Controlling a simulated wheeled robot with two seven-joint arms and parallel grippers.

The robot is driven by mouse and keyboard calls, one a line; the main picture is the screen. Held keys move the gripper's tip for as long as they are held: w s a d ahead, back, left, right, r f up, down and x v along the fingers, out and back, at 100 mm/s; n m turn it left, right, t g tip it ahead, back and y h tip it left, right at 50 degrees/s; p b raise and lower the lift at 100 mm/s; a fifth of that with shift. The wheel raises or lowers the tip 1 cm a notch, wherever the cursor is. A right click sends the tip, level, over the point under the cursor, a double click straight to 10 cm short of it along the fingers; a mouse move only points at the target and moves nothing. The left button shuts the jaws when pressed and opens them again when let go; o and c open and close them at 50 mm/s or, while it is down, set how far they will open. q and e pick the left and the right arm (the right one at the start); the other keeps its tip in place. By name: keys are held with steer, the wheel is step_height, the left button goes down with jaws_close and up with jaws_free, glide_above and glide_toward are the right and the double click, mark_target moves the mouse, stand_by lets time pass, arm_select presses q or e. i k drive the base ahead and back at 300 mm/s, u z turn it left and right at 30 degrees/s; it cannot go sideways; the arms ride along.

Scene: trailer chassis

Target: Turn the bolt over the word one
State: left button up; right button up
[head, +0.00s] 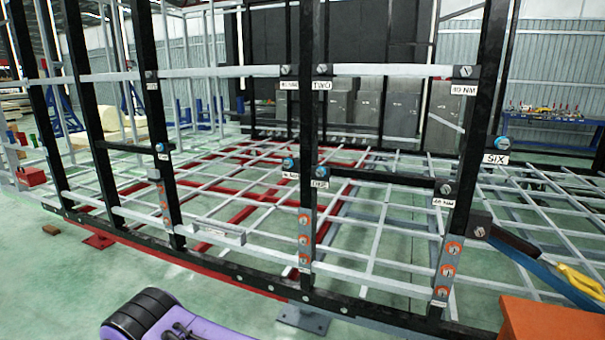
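Several bolts sit on the black upright posts of the trailer frame (308,130) in the head view, with small white labels by them. I cannot make out a label reading "one". A grey bolt (322,69) has the label TWO (321,85) under it. A blue bolt (323,171) and another blue bolt (289,163) have labels that are hard to read. A grey bolt (466,71) is above a label reading about 80 NM. A blue bolt (161,148) is farther left. Neither gripper shows.
An orange block (550,318) and a yellow-handled tool (580,285) are at the lower right. Grey crossbars lie behind the posts. Green floor (60,290) is open at the lower left.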

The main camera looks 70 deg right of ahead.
mark_target(320, 172)
steer(key=z, duration=0.5)
steer(key=i, duration=0.95)
steer(key=z, duration=0.75)
